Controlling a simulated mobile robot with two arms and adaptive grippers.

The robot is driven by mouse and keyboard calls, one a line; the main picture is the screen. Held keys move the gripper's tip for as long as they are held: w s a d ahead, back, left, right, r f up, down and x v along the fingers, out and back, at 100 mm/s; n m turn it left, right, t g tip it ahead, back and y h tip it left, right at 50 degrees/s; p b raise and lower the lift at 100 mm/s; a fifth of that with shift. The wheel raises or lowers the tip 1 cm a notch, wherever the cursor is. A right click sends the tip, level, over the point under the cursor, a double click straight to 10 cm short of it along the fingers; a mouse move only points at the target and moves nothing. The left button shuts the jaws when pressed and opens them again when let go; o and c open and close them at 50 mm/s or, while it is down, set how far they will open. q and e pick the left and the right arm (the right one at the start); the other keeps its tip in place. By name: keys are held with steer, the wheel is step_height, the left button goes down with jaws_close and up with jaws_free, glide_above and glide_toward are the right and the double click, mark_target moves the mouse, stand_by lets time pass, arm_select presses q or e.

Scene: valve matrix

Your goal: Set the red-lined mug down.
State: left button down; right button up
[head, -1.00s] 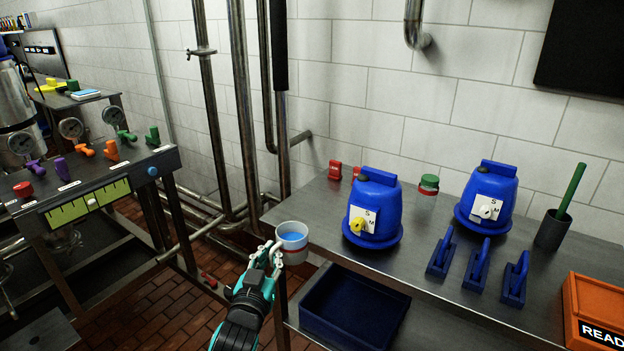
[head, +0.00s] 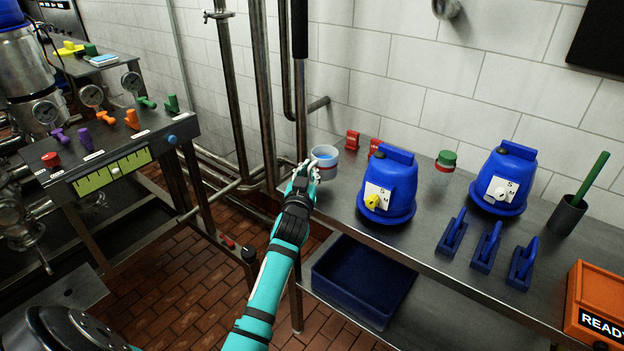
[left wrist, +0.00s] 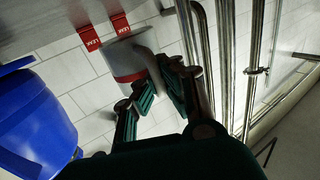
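The red-lined mug (head: 324,157) is pale grey with a red band and has blue inside. It is upright at the left end of the steel table (head: 345,200). I cannot tell whether its base touches the tabletop. My left gripper (head: 304,172) reaches it from the left front, its fingers closed at the mug's side. In the left wrist view the mug (left wrist: 126,58) shows its red band beside the fingers (left wrist: 155,85); the exact grip point is partly hidden. My right gripper is not in view.
Two red tags (head: 352,139) stand behind the mug. A blue bin (head: 360,280) is below the tabletop. Pipes (head: 268,110) rise at the left.

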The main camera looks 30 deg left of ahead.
arm_select(q)
steer(key=shift+w+f, duration=0.15)
steer(key=shift+w, duration=0.6)
steer(key=shift+f, duration=1.7)
steer(key=shift+f, duration=0.2)
steer(key=c, duration=1.5)
jaws_free()
steer(key=shift+r, duration=0.1)
steer(key=shift+r, duration=0.2)
steer(key=v, duration=1.2)
steer(key=shift+s+a+f, duration=0.1)
